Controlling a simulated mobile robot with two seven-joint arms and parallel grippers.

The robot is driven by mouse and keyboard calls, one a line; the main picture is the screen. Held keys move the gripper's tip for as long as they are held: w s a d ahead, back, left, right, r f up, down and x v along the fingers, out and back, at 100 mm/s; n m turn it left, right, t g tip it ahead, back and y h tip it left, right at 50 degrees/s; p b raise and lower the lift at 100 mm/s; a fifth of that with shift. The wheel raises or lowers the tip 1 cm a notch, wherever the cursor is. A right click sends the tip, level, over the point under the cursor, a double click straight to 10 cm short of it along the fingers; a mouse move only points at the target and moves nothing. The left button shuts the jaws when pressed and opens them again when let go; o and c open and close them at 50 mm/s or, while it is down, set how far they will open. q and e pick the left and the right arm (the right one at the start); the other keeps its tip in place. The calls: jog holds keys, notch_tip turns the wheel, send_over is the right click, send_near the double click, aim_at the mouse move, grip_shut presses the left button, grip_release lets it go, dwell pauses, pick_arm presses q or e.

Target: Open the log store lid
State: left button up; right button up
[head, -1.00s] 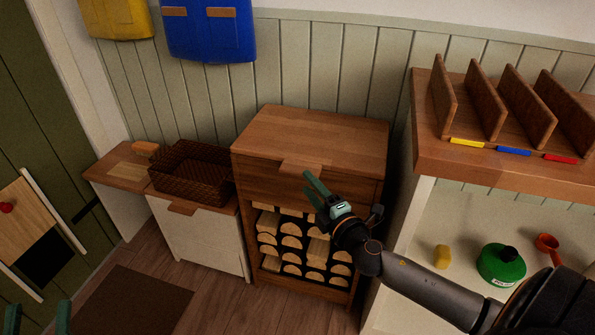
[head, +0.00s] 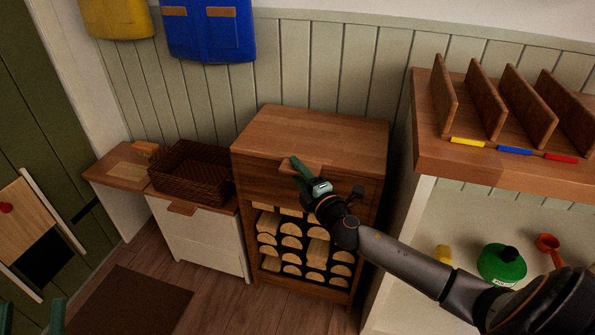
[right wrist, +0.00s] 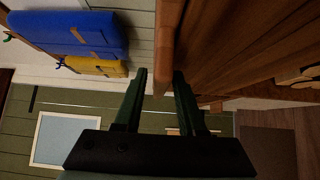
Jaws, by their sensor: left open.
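The log store (head: 345,225) is a wooden cabinet with split logs in its open front. Its flat wooden lid (head: 315,132) lies shut on top, with a small lip handle (head: 313,166) at the middle of the front edge. My right gripper (head: 296,168) is at this handle, covering part of it. In the right wrist view its fingers (right wrist: 160,75) are apart, with a wooden edge (right wrist: 168,50) between their tips; firm contact on both sides does not show. My left gripper (head: 34,318) is at the bottom left corner, open and empty, partly cut off.
A white chest (head: 205,240) with a dark wicker basket (head: 190,172) on it stands left of the log store. A shelf unit (head: 480,172) with upright dividers stands close on the right. The wall behind is panelled; a blue hanging thing (head: 208,35) is above.

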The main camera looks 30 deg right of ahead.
grip_shut()
dwell(1.2)
